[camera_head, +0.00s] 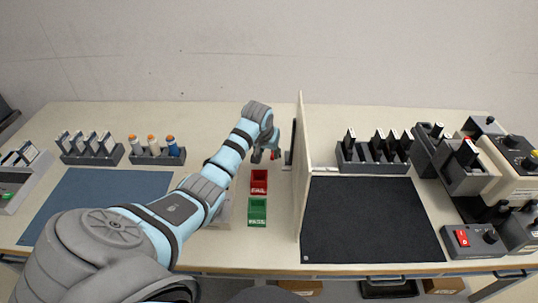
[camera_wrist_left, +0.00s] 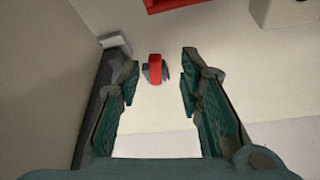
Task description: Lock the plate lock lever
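The lock lever (camera_wrist_left: 155,68) shows in the left wrist view as a small red tab on a dark grey mount, beside the base of a dark upright piece (camera_wrist_left: 91,105). My left gripper (camera_wrist_left: 161,62) is open, with its two green-padded fingers on either side of the lever in the picture and nothing held. How far the tips are from the lever is hard to tell. In the head view the left gripper (camera_head: 264,155) hangs beside the divider wall, and the lever is mostly lost behind it. My right gripper is not in view.
The upright divider (camera_head: 302,170) stands just right of my left gripper. The red FAIL bin (camera_head: 259,187) and green PASS bin (camera_head: 257,217) sit close in front. A dark mat (camera_head: 370,220) lies right of the divider, a blue mat (camera_head: 90,195) at left.

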